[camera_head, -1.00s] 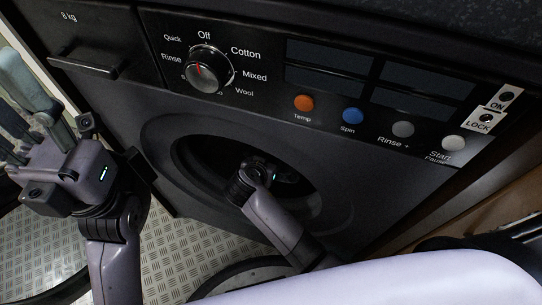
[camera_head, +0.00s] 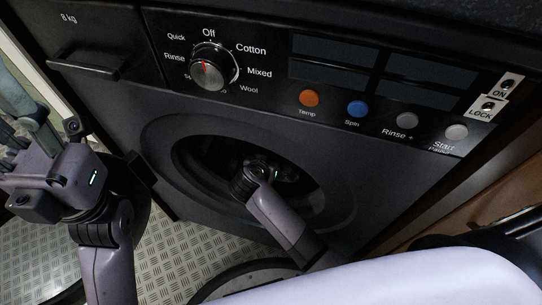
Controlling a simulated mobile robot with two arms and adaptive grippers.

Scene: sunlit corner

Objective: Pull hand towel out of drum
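The dark washing machine drum (camera_head: 205,160) is open in front of me, its inside mostly black. My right arm reaches into the round opening from below. My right gripper (camera_head: 288,174) is inside the drum, with its fingers lost in the dark, so I cannot tell whether it holds anything. I cannot make out the hand towel in the drum. My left gripper (camera_head: 12,125) is raised at the left edge, outside the machine, its fingers partly cut off by the frame.
The control panel has a dial (camera_head: 213,68), an orange button (camera_head: 309,98) and a blue button (camera_head: 357,108). A drawer handle (camera_head: 85,70) sticks out at upper left. Patterned metal floor (camera_head: 190,250) shows below, and a wooden side (camera_head: 480,195) stands close at right.

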